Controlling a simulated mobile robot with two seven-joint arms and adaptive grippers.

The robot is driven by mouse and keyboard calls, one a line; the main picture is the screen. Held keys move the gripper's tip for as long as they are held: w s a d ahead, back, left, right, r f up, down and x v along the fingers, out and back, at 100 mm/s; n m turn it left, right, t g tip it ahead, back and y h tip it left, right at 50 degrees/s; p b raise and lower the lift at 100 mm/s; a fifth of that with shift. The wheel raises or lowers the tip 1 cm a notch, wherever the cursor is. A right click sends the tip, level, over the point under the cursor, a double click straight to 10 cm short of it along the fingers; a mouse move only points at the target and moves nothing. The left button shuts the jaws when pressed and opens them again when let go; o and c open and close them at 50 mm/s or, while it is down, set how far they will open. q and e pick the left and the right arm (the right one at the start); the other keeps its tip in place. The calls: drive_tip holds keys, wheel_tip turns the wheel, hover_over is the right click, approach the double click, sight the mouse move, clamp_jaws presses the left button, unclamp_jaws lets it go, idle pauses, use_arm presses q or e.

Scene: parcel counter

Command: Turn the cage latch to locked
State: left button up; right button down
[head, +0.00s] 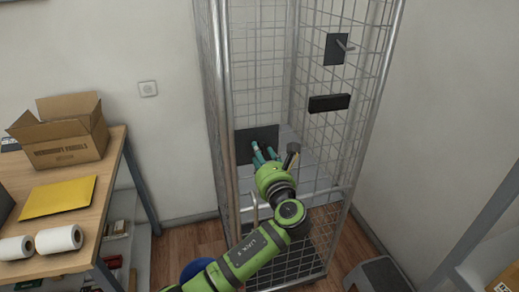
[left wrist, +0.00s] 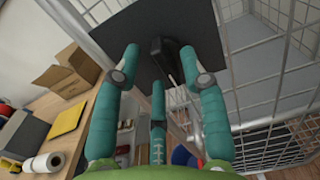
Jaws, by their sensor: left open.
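The cage (head: 222,110) is a tall wire-mesh trolley with a grey metal frame. A dark square plate (head: 243,143) sits low on its front left side; it also shows in the left wrist view (left wrist: 150,22). A black latch handle (left wrist: 168,56) stands out from that plate in the left wrist view. My left gripper (head: 262,150) is open in front of the plate. In the left wrist view its teal fingers (left wrist: 160,62) stand on either side of the handle, with no clear grip on it. In the head view the handle is hard to tell from the fingers. My right gripper is not in view.
A second dark plate with a metal lever (head: 337,48) and a black block (head: 328,104) are on the cage's right mesh. A wooden table (head: 104,178) at left holds an open carton (head: 62,135), a yellow envelope (head: 58,197) and white rolls (head: 58,239).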

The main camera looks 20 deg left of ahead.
use_arm(q)
drive_tip(key=shift+w+a, duration=0.3)
drive_tip(key=shift+w, duration=0.35)
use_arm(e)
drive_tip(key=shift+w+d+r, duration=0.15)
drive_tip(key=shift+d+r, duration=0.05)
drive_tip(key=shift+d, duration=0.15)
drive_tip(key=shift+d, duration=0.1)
use_arm(q)
clamp_jaws()
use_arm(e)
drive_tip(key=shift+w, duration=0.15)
